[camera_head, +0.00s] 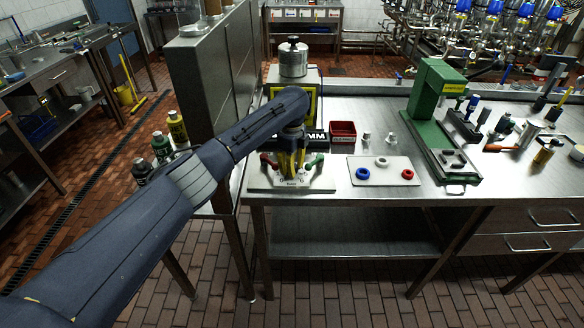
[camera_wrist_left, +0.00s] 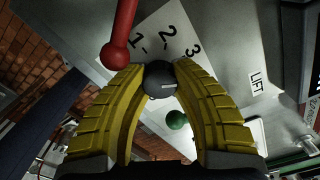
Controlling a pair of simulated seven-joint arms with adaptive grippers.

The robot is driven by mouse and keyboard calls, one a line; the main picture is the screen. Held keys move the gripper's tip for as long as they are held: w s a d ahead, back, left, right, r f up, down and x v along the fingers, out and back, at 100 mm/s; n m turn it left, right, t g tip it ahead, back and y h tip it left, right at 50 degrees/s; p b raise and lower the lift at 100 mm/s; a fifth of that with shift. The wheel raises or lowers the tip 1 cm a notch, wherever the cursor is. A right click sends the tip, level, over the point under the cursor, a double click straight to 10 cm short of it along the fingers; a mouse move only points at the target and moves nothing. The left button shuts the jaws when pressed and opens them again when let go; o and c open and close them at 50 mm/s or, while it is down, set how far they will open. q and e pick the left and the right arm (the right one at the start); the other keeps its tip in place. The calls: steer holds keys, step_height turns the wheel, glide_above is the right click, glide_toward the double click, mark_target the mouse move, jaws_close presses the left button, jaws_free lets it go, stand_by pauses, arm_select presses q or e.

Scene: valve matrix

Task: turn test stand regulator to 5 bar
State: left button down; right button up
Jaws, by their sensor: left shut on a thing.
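My left gripper (camera_head: 291,172) reaches down over the test stand (camera_head: 262,184) at the left front of the bench. In the left wrist view its yellow fingers (camera_wrist_left: 160,76) are shut on a dark round knob (camera_wrist_left: 161,82), which looks like the regulator. The knob has a short light mark. A red-handled lever (camera_wrist_left: 120,40) and a green ball (camera_wrist_left: 177,120) are close by. In the head view the arm and fingers hide the knob. My right gripper is not seen.
A pale plate with a blue ring (camera_head: 362,173), a white ring and a red ring (camera_head: 407,174) lies right of the stand. A red bin (camera_head: 343,131) is behind it. A green press (camera_head: 437,115) stands further right. Several bottles (camera_head: 161,146) stand at left.

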arm_select(q)
steer(key=shift+d, duration=0.1)
steer(key=c, duration=0.9)
jaws_free()
steer(key=shift+c, duration=0.2)
steer(key=shift+r, duration=0.1)
step_height(320, 180, up, 12)
